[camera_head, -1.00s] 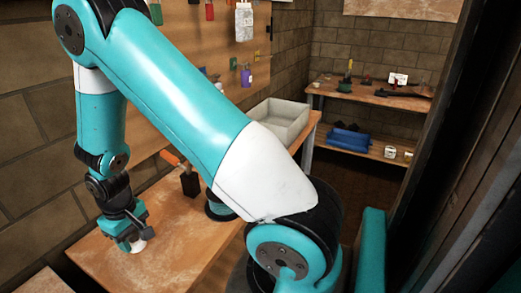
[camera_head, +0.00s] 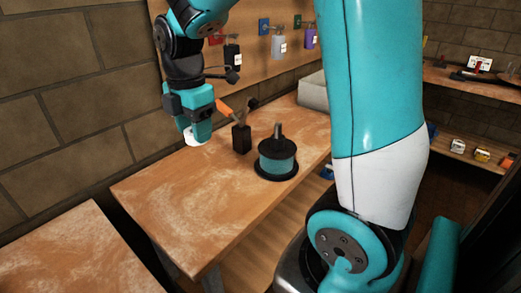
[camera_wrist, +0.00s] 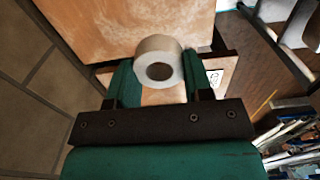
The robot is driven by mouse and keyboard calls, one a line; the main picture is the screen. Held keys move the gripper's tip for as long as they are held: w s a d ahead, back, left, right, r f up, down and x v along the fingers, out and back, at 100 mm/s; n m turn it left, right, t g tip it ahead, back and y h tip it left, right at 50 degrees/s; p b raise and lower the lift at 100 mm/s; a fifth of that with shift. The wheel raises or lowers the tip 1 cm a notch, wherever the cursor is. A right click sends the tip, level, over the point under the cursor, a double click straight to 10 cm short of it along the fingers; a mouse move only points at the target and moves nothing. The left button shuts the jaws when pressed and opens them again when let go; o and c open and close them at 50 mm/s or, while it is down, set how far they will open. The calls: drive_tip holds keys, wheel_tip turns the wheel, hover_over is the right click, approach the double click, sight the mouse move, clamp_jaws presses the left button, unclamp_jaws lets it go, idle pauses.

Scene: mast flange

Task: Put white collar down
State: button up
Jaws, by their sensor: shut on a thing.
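The white collar (camera_head: 191,137) is a short white ring held at the tips of my gripper (camera_head: 197,132). In the wrist view the collar (camera_wrist: 158,62) sits between the two teal fingers (camera_wrist: 157,84), with its round hole facing the camera. The fingers are shut on it. In the head view it shows against the back edge of the wooden bench (camera_head: 185,200), and it appears to be held above the bench top. The exact height cannot be told.
A black block with an orange-handled tool (camera_head: 241,138) stands just right of my gripper. A teal spool on a black base (camera_head: 277,162) stands further right, and a grey tray (camera_head: 312,92) behind. The bench's front left is clear. A second wooden surface (camera_head: 75,255) lies lower left.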

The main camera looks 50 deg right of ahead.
sight(208, 206)
wheel_tip(208, 206, down, 20)
drive_tip(key=shift+b, duration=0.35)
drive_tip(key=shift+f, duration=0.15)
drive_tip(key=o, duration=0.9)
wheel_tip(208, 206, up, 12)
drive_tip(key=s+a+r+m+y, duration=0.1)
drive_tip(key=s+a+r+m, duration=0.2)
drive_tip(key=s+a, duration=0.2)
drive_tip(key=s+a+r+m+y, duration=0.1)
drive_tip(key=s+a+r+m, duration=0.2)
drive_tip(key=s, duration=0.4)
drive_tip(key=s+a+r+m+y, duration=0.2)
drive_tip(key=s+a+m, duration=0.3)
drive_tip(key=a, duration=0.3)
drive_tip(key=shift+s+r, duration=0.45)
drive_tip(key=shift+r, duration=0.15)
